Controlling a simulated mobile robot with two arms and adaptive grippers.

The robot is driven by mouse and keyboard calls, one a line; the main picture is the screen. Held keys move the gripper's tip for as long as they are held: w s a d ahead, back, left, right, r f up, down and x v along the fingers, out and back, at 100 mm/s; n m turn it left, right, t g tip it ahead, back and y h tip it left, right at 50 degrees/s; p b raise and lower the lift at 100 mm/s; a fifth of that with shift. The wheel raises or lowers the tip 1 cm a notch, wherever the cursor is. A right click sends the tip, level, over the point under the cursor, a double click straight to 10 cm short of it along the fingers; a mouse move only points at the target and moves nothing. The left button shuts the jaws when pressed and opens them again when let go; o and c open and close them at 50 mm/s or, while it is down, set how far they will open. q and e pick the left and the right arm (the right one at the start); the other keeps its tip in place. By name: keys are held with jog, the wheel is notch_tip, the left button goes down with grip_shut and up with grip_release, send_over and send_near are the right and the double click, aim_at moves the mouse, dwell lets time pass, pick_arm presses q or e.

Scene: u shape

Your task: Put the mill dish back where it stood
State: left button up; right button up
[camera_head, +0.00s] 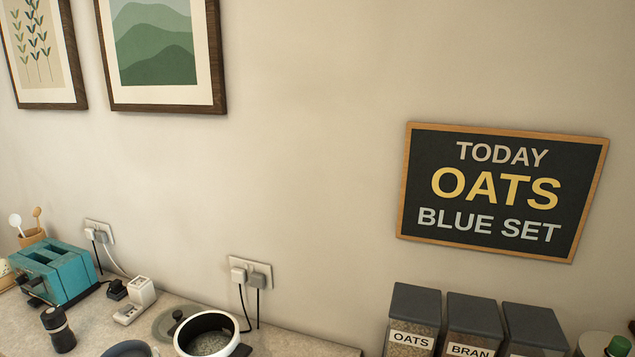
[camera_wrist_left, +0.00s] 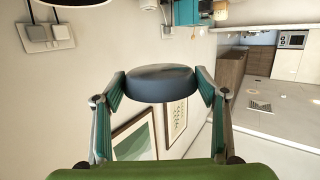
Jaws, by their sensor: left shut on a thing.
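My left gripper (camera_wrist_left: 160,88) is shut on a dark blue-grey round dish (camera_wrist_left: 160,84) in the left wrist view, one teal-padded finger on each side. The dish is seen nearly edge-on, so its inside is hidden. In the head view a dark blue rounded rim (camera_head: 128,349) shows at the bottom edge, left of the pot; I cannot tell whether it is the same dish. A black mill-like cylinder (camera_head: 58,330) stands on the counter at the lower left. My right gripper is in neither view.
A white pot (camera_head: 206,335) with a dark handle and a lid (camera_head: 176,322) sit on the counter. A teal toaster (camera_head: 54,272) stands at left. Bins labelled OATS (camera_head: 414,310) and BRAN (camera_head: 474,320) stand at right. A wall sign (camera_head: 502,190) reads TODAY OATS BLUE SET.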

pick_arm(q)
jog(key=s+d+r+n+g+y, duration=0.25)
jog(key=s+r, duration=0.35)
jog(key=s, duration=0.3)
jog(key=d+f, duration=0.3)
jog(key=d, duration=1)
notch_tip(320, 180, down, 14)
jog(key=b, duration=1.4)
jog(key=shift+f+n+g+y, duration=0.2)
jog(key=shift+n+g+y, duration=0.15)
jog(key=shift+n, duration=0.1)
jog(key=shift+w+b, duration=0.15)
jog(key=shift+b, duration=0.15)
